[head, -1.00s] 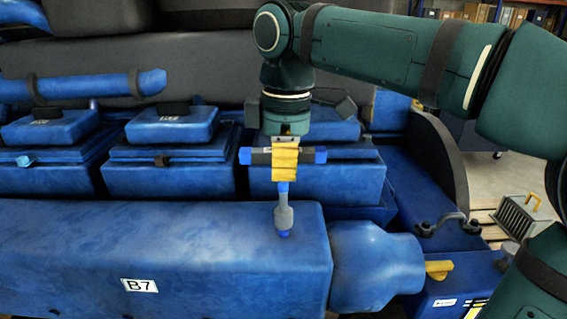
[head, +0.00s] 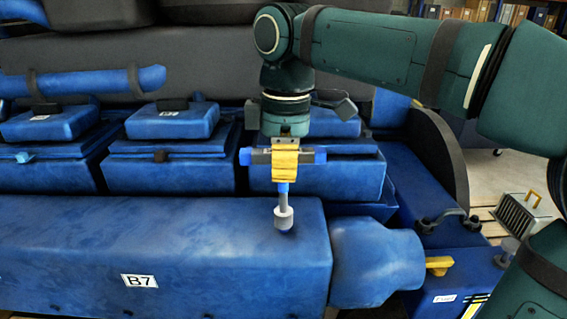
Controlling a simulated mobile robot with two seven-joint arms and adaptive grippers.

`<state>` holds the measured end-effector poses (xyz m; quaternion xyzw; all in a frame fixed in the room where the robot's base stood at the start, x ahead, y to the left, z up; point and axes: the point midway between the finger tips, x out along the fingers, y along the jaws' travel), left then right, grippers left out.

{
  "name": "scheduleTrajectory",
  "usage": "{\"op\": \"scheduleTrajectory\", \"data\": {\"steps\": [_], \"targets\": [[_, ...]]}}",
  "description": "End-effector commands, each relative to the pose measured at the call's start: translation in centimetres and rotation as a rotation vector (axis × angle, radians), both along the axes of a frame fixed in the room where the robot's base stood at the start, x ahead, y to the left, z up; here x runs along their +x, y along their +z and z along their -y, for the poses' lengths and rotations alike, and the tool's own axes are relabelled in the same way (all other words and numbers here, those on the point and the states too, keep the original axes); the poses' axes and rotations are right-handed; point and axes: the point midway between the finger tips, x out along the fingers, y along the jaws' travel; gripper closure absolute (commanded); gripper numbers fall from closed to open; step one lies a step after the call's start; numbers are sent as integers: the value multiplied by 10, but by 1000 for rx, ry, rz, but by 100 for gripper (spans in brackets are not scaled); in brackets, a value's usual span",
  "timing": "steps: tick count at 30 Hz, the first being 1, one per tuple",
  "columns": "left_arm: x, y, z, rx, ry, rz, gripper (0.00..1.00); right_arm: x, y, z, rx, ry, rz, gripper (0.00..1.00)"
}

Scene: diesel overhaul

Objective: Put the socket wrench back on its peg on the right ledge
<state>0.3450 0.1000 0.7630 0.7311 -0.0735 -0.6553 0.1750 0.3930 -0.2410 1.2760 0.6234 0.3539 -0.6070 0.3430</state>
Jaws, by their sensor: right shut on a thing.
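The socket wrench (head: 283,190) hangs from my right gripper (head: 285,165), its dark crossbar with blue ends level and its shaft pointing down to a grey socket (head: 284,217). The gripper's yellow fingers are shut on the crossbar. The socket end appears in front of the top of the long blue block marked B7; I cannot tell whether it touches it. My left gripper is not in view. I cannot make out a peg or surely identify the right ledge.
The blue B7 block (head: 200,250) fills the foreground, with a rounded blue housing (head: 375,262) at its right end. Blue covers (head: 172,122) stand behind.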

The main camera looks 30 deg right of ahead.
Motion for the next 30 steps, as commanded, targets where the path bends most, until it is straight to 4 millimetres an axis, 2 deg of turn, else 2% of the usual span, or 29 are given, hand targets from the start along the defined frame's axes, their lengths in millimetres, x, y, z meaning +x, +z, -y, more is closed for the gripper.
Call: {"op": "scheduleTrajectory", "data": {"steps": [12, 13, 15, 21, 23, 24, 25, 30], "targets": [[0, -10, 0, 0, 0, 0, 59, 0, -15, 0, 0, 0, 1, 100], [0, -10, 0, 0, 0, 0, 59, 0, -14, 0, 0, 0, 1, 80], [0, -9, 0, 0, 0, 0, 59, 0, -13, 0, 0, 0, 1, 59], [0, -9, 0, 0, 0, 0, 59, 0, -13, 0, 0, 0, 1, 59], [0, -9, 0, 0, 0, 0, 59, 0, -14, 0, 0, 0, 0, 39], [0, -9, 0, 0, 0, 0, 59, 0, -14, 0, 0, 0, 0, 25], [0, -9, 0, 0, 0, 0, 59, 0, -14, 0, 0, 0, 0, 20], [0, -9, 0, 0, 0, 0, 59, 0, -14, 0, 0, 0, 0, 20]]}}
